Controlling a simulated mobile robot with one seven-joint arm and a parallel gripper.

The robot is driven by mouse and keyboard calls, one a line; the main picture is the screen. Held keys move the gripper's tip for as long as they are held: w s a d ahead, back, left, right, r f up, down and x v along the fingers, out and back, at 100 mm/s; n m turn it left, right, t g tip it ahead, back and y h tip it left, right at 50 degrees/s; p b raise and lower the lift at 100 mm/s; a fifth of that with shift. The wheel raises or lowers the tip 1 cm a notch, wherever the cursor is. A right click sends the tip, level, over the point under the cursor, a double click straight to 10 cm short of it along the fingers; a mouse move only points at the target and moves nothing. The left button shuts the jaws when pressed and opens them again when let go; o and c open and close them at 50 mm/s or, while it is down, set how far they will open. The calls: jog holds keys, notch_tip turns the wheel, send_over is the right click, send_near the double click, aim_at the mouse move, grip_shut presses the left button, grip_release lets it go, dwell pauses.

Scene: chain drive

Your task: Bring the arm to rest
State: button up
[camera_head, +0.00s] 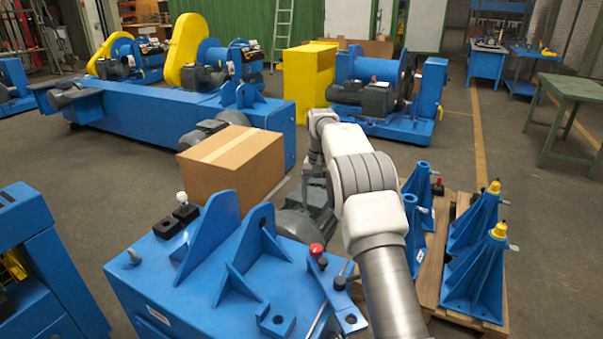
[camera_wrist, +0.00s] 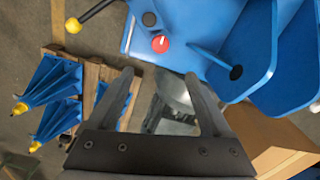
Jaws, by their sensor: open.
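My arm reaches forward from the bottom right of the head view, over the right end of a blue machine bench (camera_head: 215,290). My gripper (camera_wrist: 160,82) shows in the wrist view with its two dark fingers spread wide apart. Nothing is held between the fingers. A grey motor (camera_wrist: 172,112) lies below, seen through the gap between them. In the head view the forearm and wrist (camera_head: 330,130) hang beside a cardboard box (camera_head: 232,165), and the fingertips are hard to make out there.
A red knob (camera_head: 316,250) and upright blue plates (camera_head: 210,232) stand on the bench. A wooden pallet (camera_head: 430,290) with several blue stands (camera_head: 478,270) is at the right. A green table (camera_head: 570,90) stands further right. Grey floor (camera_head: 400,150) lies open beyond the pallet.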

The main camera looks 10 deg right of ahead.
jog(key=s+r+n+t+p, duration=0.1)
jog(key=s+r+p, duration=0.1)
jog(key=s+r, duration=0.85)
jog(key=s+r+t+p, duration=0.2)
jog(key=s+r, duration=0.5)
jog(key=r, duration=0.6)
jog(key=s+n+t+p, duration=0.2)
jog(key=s+p, duration=0.2)
jog(key=s, duration=2.2)
jog(key=shift+n+t, duration=0.3)
jog(key=shift+n, duration=0.1)
jog(key=shift+d, duration=0.1)
